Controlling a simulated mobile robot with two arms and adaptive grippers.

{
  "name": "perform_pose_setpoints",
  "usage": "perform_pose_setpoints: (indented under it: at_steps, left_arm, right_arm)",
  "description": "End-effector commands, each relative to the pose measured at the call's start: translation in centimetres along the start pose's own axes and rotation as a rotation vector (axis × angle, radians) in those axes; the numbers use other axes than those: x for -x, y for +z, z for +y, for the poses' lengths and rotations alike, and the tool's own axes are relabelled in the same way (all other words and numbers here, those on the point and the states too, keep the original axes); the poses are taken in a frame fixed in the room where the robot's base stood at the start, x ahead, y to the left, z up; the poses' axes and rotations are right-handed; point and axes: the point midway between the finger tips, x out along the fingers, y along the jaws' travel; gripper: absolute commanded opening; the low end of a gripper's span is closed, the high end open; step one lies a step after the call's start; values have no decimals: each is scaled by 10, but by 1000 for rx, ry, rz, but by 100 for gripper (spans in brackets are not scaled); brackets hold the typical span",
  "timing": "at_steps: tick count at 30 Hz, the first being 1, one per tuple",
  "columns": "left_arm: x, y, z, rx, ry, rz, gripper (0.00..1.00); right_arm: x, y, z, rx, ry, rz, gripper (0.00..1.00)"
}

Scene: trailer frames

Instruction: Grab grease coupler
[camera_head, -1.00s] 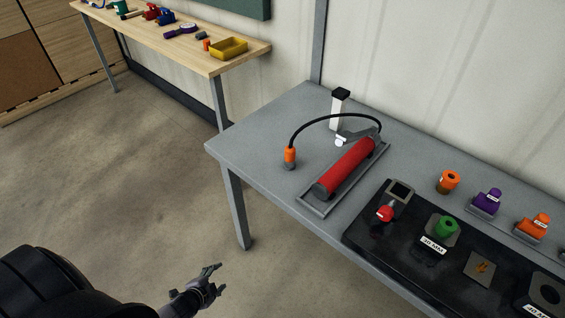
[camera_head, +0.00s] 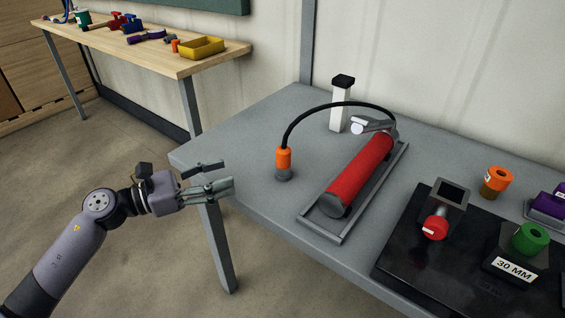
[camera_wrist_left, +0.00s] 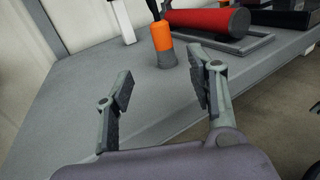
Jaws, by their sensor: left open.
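The grease coupler (camera_head: 283,161) is an orange cylinder with a grey lower end, at the end of a black hose (camera_head: 325,106). It is upright over the left part of the grey table. The hose arcs to a red grease gun (camera_head: 360,174) lying in a grey tray (camera_head: 325,232). My left gripper (camera_head: 229,176) is open and empty, left of the coupler near the table's left edge. In the left wrist view the coupler (camera_wrist_left: 163,45) shows ahead, beyond and between the open fingers (camera_wrist_left: 160,92). My right gripper is not in view.
A black board (camera_head: 410,262) with red and green parts lies to the right. The grey table (camera_head: 235,150) is clear around the coupler. A wooden table (camera_head: 150,55) stands at the back left.

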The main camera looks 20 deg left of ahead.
Motion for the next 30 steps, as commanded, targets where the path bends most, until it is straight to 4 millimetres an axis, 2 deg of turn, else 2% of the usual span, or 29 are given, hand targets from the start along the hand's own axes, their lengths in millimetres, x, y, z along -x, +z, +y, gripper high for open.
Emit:
perform_pose_setpoints:
  at_steps: [6,12,20,30]
  left_arm:
    - [-49,4,1,2,1,-5,51]
    - [-87,4,1,4,2,-5,51]
    - [-107,2,0,6,2,-4,51]
    - [-151,2,-3,7,2,-4,51]
  right_arm:
    - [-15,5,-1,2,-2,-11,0]
    - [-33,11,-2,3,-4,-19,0]
    - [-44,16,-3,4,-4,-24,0]
    - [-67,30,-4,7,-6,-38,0]
